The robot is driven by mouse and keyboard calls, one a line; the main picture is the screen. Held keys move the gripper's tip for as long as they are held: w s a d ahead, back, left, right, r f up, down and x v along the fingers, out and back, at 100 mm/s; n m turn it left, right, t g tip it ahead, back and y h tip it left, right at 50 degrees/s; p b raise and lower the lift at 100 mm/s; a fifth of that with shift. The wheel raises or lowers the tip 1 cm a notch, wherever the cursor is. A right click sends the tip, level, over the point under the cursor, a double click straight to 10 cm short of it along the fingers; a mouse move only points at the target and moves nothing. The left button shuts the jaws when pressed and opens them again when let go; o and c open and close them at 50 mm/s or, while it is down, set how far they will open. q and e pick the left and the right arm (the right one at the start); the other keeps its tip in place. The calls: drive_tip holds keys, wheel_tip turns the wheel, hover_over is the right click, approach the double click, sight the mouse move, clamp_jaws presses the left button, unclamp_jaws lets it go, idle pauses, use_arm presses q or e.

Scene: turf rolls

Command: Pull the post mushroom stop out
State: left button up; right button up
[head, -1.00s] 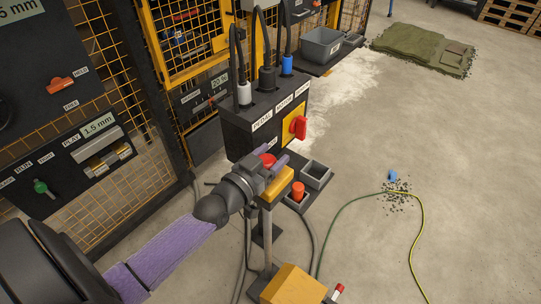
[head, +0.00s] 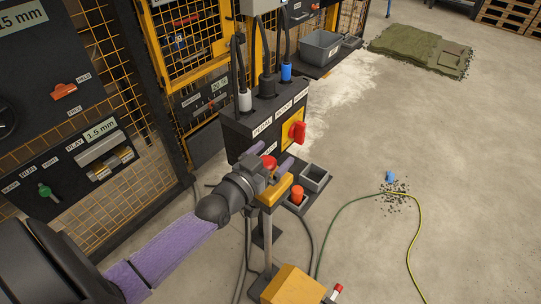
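The post mushroom stop is a red button (head: 268,162) on a small yellow box (head: 276,192) on top of a thin grey post (head: 267,240). My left gripper (head: 269,156) reaches in from the lower left, with its purple fingers spread on either side of the red button. The fingers look apart from the button, with a gap on both sides. The gripper body hides part of the button and box, so I cannot tell how far out the button stands. My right gripper is not in view.
A dark control box (head: 262,125) with plugs and a red rotary switch (head: 298,132) stands just behind.

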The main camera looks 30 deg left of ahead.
use_arm(q)
drive_tip(key=shift+s, duration=0.2)
drive_tip(key=s+p, duration=0.3)
drive_tip(key=s, duration=0.6)
drive_tip(key=s+f+g+y+p, duration=0.1)
drive_tip(key=s+f+g+p, duration=0.85)
drive_tip(key=s+f, duration=0.2)
drive_tip(key=s+d+f+m+g+p, duration=0.1)
drive_tip(key=s+d+f+g, duration=0.2)
drive_tip(key=s, duration=0.6)
drive_tip(key=s+d+f+m+g+p, duration=0.1)
drive_tip(key=s+d+f+g, duration=0.2)
drive_tip(key=s, duration=0.7)
wheel_tip(320, 180, down, 4)
drive_tip(key=shift+d+r+g, duration=0.15)
drive_tip(key=shift+d+g, duration=0.05)
drive_tip(key=shift+g, duration=0.75)
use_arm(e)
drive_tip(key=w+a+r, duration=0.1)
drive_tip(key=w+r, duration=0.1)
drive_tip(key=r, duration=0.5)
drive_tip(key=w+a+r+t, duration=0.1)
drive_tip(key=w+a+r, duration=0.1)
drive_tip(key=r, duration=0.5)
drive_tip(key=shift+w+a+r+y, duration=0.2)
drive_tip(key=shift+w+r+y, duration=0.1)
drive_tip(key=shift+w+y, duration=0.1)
